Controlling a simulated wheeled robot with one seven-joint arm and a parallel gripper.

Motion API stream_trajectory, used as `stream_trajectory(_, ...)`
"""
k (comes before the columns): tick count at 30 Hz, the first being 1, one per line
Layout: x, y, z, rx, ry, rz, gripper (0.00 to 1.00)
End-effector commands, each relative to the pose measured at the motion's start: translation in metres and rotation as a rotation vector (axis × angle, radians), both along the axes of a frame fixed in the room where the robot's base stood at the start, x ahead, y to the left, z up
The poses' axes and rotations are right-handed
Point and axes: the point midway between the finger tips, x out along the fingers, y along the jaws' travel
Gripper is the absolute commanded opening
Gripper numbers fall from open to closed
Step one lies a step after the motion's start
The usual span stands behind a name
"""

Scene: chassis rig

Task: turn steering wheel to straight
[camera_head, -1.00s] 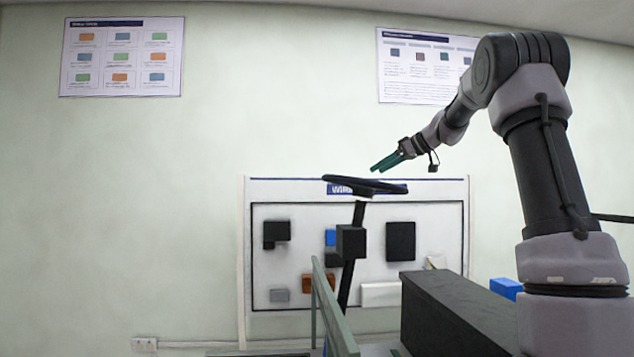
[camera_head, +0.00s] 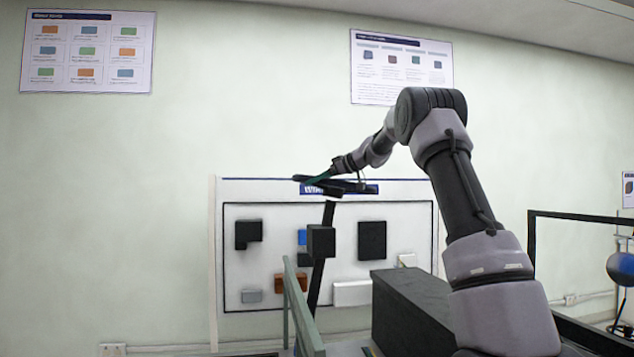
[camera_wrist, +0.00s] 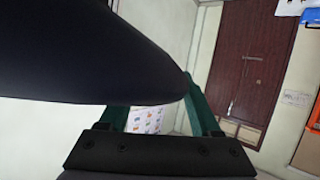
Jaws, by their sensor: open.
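The steering wheel (camera_head: 345,187) is dark and seen nearly edge-on in the head view, on top of a dark slanted column (camera_head: 320,270). Its turn angle cannot be read from this view. My gripper (camera_head: 312,179) has green fingers and is at the left part of the wheel's rim, overlapping it in the picture. In the wrist view, a large dark rounded shape, apparently the wheel rim (camera_wrist: 90,55), crosses in front of my open gripper (camera_wrist: 155,108). It hides much of the fingers, and I cannot tell whether they touch it.
A white panel board (camera_head: 275,212) with dark, blue and orange blocks stands behind the column. A long dark box (camera_head: 420,305) is right of the column, and a greenish rail (camera_head: 300,310) is in front. A brown door (camera_wrist: 235,70) shows in the wrist view.

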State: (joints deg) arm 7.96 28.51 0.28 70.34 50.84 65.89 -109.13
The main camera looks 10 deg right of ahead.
Motion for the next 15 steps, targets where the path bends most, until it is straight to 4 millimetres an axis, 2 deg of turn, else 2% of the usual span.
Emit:
stream_trajectory(8, 0.0016, 0.0015, -0.0012, 0.001, 0.001, 0.000, 0.64)
stream_trajectory(9, 0.0014, 0.0015, -0.0011, 0.001, 0.001, 0.000, 0.61)
stream_trajectory(14, 0.0014, 0.0014, -0.0010, 0.000, 0.000, 0.000, 0.00)
stream_trajectory(15, 0.0014, 0.0014, -0.0010, 0.000, 0.000, 0.000, 0.00)
